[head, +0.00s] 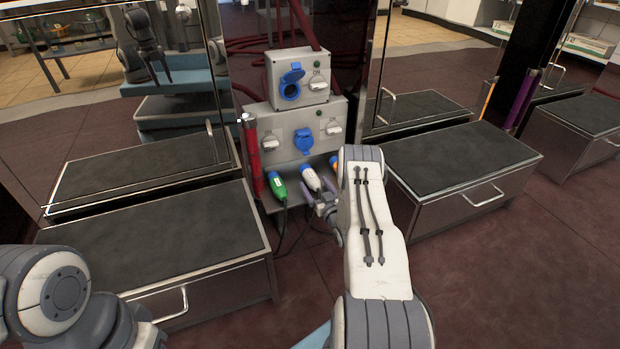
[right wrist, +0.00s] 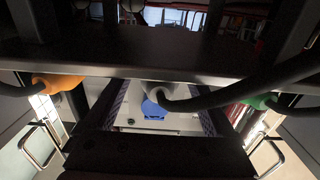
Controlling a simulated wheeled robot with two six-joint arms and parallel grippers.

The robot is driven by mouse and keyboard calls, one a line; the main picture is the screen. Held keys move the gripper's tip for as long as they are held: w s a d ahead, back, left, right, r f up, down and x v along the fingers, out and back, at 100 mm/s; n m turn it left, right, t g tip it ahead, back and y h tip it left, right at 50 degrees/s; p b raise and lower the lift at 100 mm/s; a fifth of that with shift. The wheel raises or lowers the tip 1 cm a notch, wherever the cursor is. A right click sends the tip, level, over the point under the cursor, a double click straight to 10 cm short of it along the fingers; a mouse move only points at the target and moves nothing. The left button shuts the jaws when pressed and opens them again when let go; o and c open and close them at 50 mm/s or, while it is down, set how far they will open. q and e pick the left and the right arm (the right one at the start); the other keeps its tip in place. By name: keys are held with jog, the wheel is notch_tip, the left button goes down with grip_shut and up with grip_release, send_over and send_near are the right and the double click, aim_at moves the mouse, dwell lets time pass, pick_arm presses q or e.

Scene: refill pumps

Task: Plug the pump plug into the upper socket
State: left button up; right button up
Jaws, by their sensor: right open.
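The upper socket (head: 290,86) is blue, on the upper grey box, with its round lid raised. Below it, a row of plugs sits at the lower edge of the panel: a green plug (head: 278,189), a white plug (head: 311,179) and an orange plug (head: 333,162). My right gripper (head: 317,199) is open at the white plug. In the right wrist view the white plug (right wrist: 153,89) and its dark cable show between the open fingers, with something blue just beyond. Whether the fingers touch it, I cannot tell. My left gripper is out of view.
A lower blue socket (head: 304,141) is on the wider grey box, between white switches. A red tube (head: 253,158) stands left of the panel. Dark-topped metal drawer units (head: 150,250) and (head: 455,160) flank it. Open reddish floor lies at the right.

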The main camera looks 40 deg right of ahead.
grip_shut()
jog(key=shift+p+v, duration=0.95)
jog(key=shift+v, duration=0.45)
jog(key=shift+p+v, duration=0.85)
jog(key=shift+v, duration=0.8)
jog(key=shift+r+p, duration=1.4)
jog(key=shift+r, duration=0.2)
